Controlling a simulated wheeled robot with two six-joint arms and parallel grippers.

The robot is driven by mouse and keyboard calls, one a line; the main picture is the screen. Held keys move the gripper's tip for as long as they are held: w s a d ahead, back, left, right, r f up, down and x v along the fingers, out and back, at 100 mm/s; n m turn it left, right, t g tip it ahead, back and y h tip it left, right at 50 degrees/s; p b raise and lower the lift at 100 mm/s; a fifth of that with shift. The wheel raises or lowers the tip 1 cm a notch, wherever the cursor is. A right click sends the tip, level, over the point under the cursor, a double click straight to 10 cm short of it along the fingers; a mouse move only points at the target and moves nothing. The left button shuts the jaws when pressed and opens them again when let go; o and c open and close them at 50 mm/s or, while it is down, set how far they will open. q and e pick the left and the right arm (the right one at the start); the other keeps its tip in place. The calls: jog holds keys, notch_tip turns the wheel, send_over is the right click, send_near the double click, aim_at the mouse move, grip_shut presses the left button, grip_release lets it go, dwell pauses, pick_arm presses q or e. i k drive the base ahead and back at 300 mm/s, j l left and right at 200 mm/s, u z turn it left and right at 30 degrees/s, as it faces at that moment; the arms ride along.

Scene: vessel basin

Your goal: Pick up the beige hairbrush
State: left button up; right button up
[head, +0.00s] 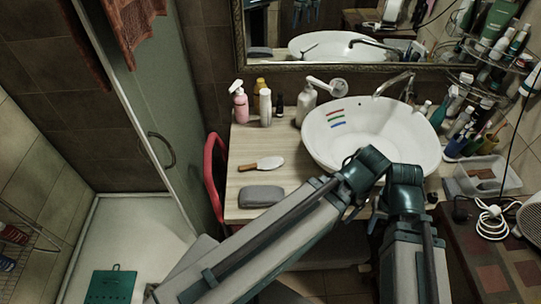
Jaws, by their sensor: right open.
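The beige hairbrush (269,162) lies flat on the wooden counter (240,145) left of the basin, its pale head to the right and its brown handle to the left. Nothing touches it. My right gripper (361,211) is open below the basin's front rim, to the right of and nearer than the brush. My arm links hide part of it, and it appears empty. My left gripper is not in view.
A grey case (261,196) lies just in front of the brush. The white basin (370,138) is to the right. A red chair back (214,168) rises at the counter's left edge.

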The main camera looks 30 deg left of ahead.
aim_at(272, 163)
jog(key=i+l+u, duration=0.1)
jog(key=l+u, duration=0.6)
